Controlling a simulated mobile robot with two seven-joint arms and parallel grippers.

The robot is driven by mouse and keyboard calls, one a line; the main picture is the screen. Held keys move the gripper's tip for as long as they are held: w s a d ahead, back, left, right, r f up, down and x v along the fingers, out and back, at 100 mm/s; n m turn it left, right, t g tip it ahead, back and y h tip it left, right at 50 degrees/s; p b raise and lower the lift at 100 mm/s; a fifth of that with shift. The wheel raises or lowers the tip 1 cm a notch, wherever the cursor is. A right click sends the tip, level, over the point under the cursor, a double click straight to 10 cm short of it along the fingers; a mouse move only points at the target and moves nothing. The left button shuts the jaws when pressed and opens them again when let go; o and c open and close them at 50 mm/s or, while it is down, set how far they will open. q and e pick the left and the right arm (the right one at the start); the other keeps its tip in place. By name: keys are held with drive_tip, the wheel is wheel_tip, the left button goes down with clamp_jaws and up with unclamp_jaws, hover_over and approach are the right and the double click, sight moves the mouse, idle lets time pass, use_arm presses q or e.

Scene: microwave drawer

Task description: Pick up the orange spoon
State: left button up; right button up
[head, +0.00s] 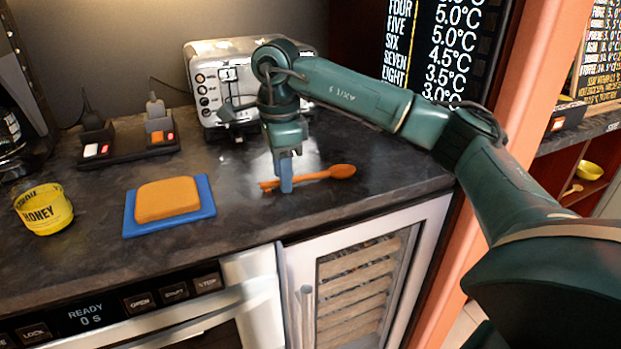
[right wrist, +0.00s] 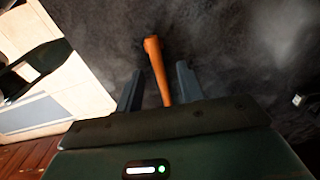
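The orange spoon (head: 320,175) lies on the dark countertop, its bowl to the right and its handle pointing left in the head view. My right gripper (head: 286,187) points down over the handle, with its blue-grey fingers at the handle's left part. In the right wrist view, the orange handle (right wrist: 156,62) runs between the two fingers of my right gripper (right wrist: 159,70). The fingers are apart, with a visible gap on each side of the handle. The spoon's bowl is hidden in that view. My left gripper is not in view.
A silver toaster (head: 206,95) stands behind the gripper. An orange sponge-like block (head: 167,199) on a blue tray (head: 129,228) and a yellow honey container (head: 45,210) sit to the left. The counter's front edge is close, above a glass-door cabinet (head: 362,285).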

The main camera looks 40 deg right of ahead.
drive_tip(key=shift+f, duration=0.4)
drive_tip(key=shift+c, duration=0.4)
clamp_jaws()
